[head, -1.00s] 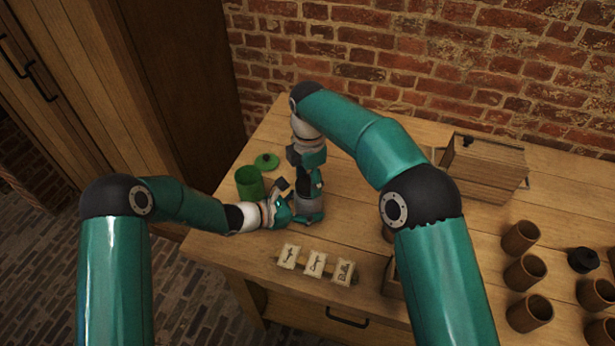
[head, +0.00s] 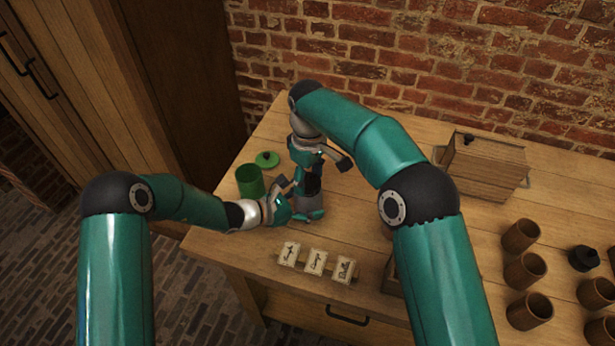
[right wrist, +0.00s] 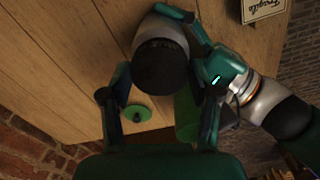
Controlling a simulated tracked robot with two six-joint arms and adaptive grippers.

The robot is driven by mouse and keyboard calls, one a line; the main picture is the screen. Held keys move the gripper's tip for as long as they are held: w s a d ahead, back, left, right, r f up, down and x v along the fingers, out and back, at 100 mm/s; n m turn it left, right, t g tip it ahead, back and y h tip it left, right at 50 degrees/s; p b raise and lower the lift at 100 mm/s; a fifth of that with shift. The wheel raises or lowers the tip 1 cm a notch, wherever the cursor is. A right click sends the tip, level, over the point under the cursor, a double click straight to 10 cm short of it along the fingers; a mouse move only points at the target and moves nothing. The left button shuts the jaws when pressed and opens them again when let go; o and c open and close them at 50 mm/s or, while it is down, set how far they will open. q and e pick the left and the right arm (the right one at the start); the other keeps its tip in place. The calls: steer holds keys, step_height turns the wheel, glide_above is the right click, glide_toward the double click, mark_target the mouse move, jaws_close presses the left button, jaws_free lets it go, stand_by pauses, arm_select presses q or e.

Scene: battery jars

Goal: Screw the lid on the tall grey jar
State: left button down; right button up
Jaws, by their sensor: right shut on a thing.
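The tall grey jar (head: 309,202) stands upright near the table's left end, partly hidden by my grippers. My left gripper (head: 290,207) is shut around its side, coming from the left. My right gripper (head: 312,186) points down from above and is shut on the dark round lid (right wrist: 160,66) at the jar's top. In the right wrist view the lid sits between the two fingers, in line with the grey jar body (right wrist: 158,27). The head view does not show whether the lid is fully seated.
A green jar (head: 249,182) and a green lid (head: 267,159) stand close behind and left. Label cards (head: 315,261) are in front. A wooden box (head: 487,166), several brown jars (head: 525,270) and a black-topped item (head: 583,258) are to the right.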

steer(key=shift+a, duration=0.1)
steer(key=o, duration=0.7)
steer(key=shift+r, duration=0.15)
steer(key=shift+r, duration=2.15)
steer(key=shift+c, duration=0.4)
